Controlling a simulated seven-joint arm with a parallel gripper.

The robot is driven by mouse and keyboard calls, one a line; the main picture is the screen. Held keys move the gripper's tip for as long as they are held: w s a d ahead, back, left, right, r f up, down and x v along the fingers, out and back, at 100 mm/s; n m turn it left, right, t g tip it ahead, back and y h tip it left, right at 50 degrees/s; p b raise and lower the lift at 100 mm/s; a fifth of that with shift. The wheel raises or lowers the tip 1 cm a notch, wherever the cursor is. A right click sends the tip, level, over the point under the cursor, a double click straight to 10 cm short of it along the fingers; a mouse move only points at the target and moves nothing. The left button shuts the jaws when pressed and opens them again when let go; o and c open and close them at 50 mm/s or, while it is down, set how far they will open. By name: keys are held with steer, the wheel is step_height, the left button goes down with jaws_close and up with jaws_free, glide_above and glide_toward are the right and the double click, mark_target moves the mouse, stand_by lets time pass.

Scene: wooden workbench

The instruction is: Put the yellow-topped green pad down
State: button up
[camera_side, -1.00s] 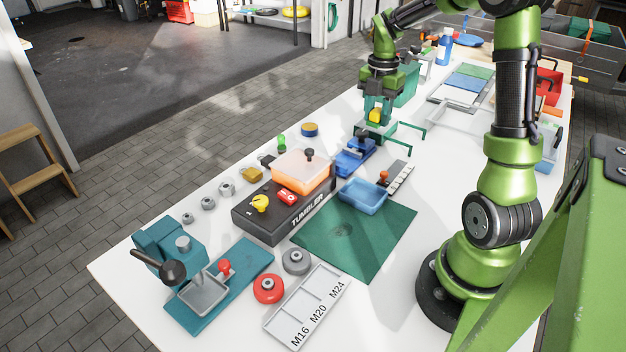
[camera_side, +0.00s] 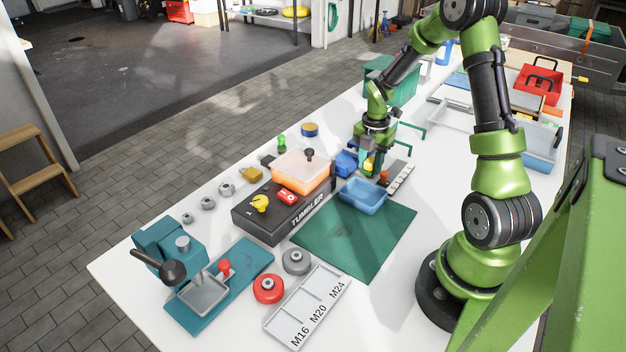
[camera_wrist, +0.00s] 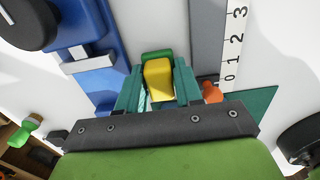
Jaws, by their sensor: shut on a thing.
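The pad, yellow on top with a green part, is between my gripper's teal fingers. In the wrist view the yellow part (camera_wrist: 158,80) faces the camera and the green part (camera_wrist: 156,55) shows beyond it. In the side view the pad (camera_side: 368,164) is a small yellow spot, partly hidden by the fingers. My gripper (camera_side: 367,158) is shut on it, low over the bench behind the blue tray (camera_side: 362,200). It also shows in the wrist view (camera_wrist: 158,92). I cannot tell whether the pad touches anything below.
A blue vise-like tool (camera_side: 345,163) stands close left of my gripper. A grey ruler strip (camera_side: 401,178) and an orange-topped piece (camera_side: 384,176) are close right. The black tumbler (camera_side: 270,222) is front left. The green mat (camera_side: 345,240) has bare room in front of the tray.

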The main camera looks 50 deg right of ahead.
mark_target(371, 159)
steer(key=shift+f, duration=0.3)
steer(key=shift+f, duration=0.15)
steer(key=o, duration=0.7)
step_height(371, 159, up, 12)
steer(key=s+a+r+m+t, duration=0.2)
steer(key=s+a+r+m, duration=0.1)
steer(key=a+m, duration=0.4)
steer(key=s+a+r+m+t+y, duration=0.1)
steer(key=a+r+m, duration=0.4)
steer(key=a, duration=0.5)
steer(key=s+a+r+m+t+y, duration=0.1)
steer(key=s+a+r+m+t, duration=0.3)
steer(key=a+m, duration=0.5)
steer(key=shift+s+a+r+m, duration=0.15)
steer(key=shift+s+m, duration=0.2)
steer(key=shift+m, duration=0.25)
